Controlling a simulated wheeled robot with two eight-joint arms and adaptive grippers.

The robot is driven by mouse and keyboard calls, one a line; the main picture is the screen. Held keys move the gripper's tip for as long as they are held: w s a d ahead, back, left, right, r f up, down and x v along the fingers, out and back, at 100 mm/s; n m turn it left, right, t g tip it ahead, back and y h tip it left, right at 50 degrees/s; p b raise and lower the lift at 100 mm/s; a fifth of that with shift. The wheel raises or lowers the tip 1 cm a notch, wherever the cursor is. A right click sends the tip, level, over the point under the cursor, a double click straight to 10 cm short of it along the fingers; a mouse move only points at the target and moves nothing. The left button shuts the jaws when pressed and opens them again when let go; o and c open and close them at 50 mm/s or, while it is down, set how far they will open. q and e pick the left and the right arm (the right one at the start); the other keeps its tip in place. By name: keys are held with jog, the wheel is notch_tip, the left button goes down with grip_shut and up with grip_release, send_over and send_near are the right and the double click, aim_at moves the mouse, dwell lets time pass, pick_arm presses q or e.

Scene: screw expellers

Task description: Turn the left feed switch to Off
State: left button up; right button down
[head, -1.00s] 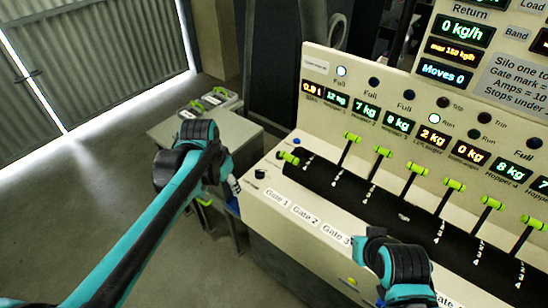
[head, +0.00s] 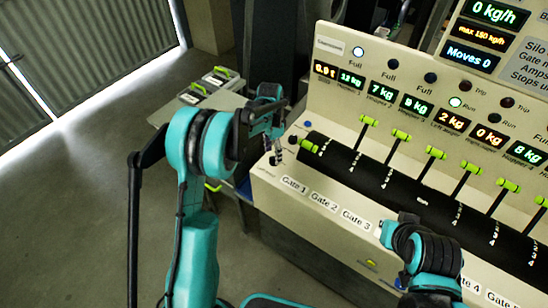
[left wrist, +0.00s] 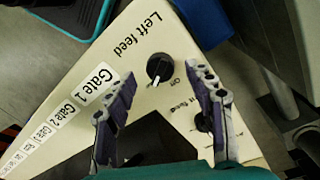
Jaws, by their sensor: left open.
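The left feed switch (left wrist: 158,67) is a round black knob with a white pointer mark toward the lower left in the left wrist view. It sits on the cream panel (left wrist: 135,45) beside its "Left feed" label. My left gripper (left wrist: 160,69) is open, its two fingers apart on either side of the knob in the picture; contact cannot be told. In the head view my left gripper (head: 275,146) is over the panel's left end, where the switch is hard to make out. My right arm's end (head: 425,262) is at the lower right; its fingers are unclear.
A second black knob (left wrist: 204,121) is partly behind the right finger. Gate labels (head: 325,199) run along the panel's front, with a row of green-handled levers (head: 435,152) behind. A small table (head: 160,113) with trays stands left of the panel. The floor at left is clear.

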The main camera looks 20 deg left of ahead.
pick_arm(q)
jog(key=shift+f, duration=1.35)
jog(key=c, duration=1.2)
jog(key=shift+o, duration=0.2)
jog(key=shift+s+n+b, duration=0.1)
jog(key=shift+n+b, duration=0.2)
jog(key=shift+n, duration=0.1)
jog(key=n+b, duration=0.1)
jog(key=n, duration=0.3)
jog(key=shift+n, duration=0.4)
jog(key=n+b, duration=0.1)
jog(key=n, duration=0.5)
jog(key=shift+s+d+t, duration=0.1)
jog(key=shift+t, duration=0.3)
jog(key=shift+n, duration=0.3)
